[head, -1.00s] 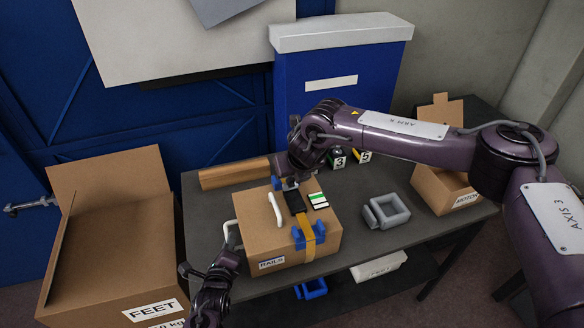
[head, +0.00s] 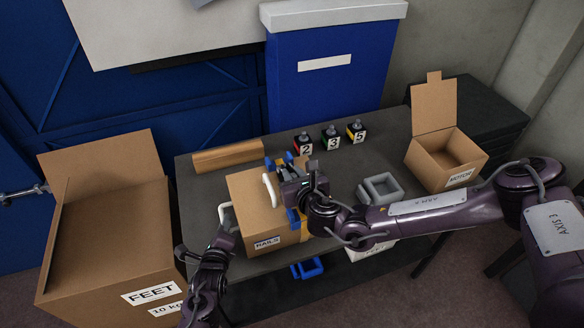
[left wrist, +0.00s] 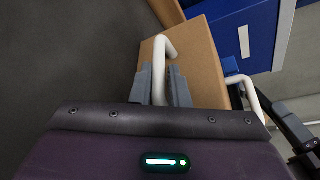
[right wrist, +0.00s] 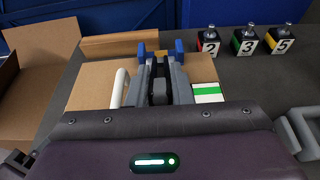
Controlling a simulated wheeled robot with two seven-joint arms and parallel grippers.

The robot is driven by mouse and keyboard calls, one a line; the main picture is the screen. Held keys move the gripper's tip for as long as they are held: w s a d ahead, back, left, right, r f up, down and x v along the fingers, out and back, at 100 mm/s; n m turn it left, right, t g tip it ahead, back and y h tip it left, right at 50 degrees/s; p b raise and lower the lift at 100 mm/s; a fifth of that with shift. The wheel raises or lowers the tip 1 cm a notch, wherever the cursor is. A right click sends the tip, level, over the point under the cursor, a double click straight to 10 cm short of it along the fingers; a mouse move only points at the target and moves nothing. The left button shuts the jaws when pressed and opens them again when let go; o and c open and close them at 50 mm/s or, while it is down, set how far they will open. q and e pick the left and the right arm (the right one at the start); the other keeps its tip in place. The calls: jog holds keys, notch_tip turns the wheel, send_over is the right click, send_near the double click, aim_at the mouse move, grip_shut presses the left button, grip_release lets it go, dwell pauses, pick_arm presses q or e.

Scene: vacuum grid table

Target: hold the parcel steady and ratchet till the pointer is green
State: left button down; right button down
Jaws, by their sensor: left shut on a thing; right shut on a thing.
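The cardboard parcel (head: 247,192), labelled RAILS, stands on the grey table. My left gripper (head: 226,226) is shut on the white handle (left wrist: 159,75) at the parcel's left side. A second white handle (head: 270,190) is on top. A yellow strap (right wrist: 160,57) crosses the parcel between blue corner pieces (right wrist: 179,50). My right gripper (right wrist: 160,80) is shut on the dark ratchet handle (right wrist: 159,92) on top. Right of it in the right wrist view is the white gauge card with a green band (right wrist: 208,91). I cannot make out its pointer.
A large open FEET box (head: 110,235) stands left of the table (head: 345,160). A wooden beam (head: 228,156), numbered blocks (head: 331,140) and an open MOTOR box (head: 447,150) are at the back. A grey holder (head: 380,190) stands right of the parcel.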

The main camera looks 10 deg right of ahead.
jog(key=shift+s+d+f+t+y, duration=0.15)
jog(key=shift+s+f+t, duration=0.15)
jog(key=shift+f+t, duration=0.4)
jog(key=shift+s+a+f+t+y, duration=0.15)
jog(key=shift+s+f+t, duration=0.25)
jog(key=shift+t, duration=0.5)
jog(key=shift+d, duration=0.1)
jog(key=shift+w, duration=0.1)
jog(key=c, duration=1.3)
grip_release()
jog(key=s, duration=0.4)
jog(key=s+d, duration=0.1)
jog(key=s, duration=0.3)
jog(key=s+d, duration=0.1)
jog(key=s, duration=0.3)
jog(key=shift+r, duration=0.25)
